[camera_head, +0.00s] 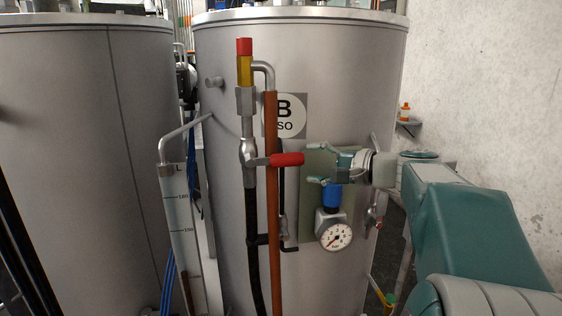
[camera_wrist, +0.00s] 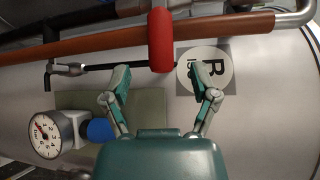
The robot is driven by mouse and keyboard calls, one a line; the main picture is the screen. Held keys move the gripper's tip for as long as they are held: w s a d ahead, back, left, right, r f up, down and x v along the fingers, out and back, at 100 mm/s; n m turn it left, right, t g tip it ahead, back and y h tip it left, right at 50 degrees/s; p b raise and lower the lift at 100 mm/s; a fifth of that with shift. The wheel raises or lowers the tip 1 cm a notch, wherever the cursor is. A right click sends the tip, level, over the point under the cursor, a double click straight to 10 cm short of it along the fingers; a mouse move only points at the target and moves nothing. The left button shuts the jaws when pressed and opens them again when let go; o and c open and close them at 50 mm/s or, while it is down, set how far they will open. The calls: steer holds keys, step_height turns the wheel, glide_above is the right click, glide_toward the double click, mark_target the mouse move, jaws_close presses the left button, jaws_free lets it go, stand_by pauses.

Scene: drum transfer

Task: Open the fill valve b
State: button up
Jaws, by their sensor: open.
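The valve on tank B (camera_head: 220,130) has a silver body (camera_head: 249,151) on a vertical line. Its red lever handle (camera_head: 287,159) points right, roughly horizontal, crossing in front of a copper-coloured pipe. The red handle (camera_wrist: 161,40) also shows in the wrist view, ahead of the fingers and roughly between their tips. My gripper (camera_head: 314,166) is open and empty just right of the handle's end. In the wrist view my gripper (camera_wrist: 153,74) has its fingertips spread, with a small gap to the handle. Contact is not visible.
A pressure gauge (camera_head: 335,235) with a blue fitting (camera_head: 332,195) sits just below my gripper. The copper-coloured pipe (camera_head: 271,220) runs vertically behind the handle. A B label (camera_head: 298,104) is on the tank. A sight glass (camera_head: 180,215) and another tank (camera_head: 80,150) stand left.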

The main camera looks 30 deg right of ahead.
mark_target(296, 162)
steer(key=x, duration=0.5)
steer(key=shift+w+a+f, duration=0.1)
steer(key=shift+w, duration=0.25)
steer(key=shift+w+a, duration=0.4)
steer(key=shift+a, duration=0.1)
steer(key=shift+d+f, duration=0.1)
steer(key=shift+d, duration=0.15)
jaws_close()
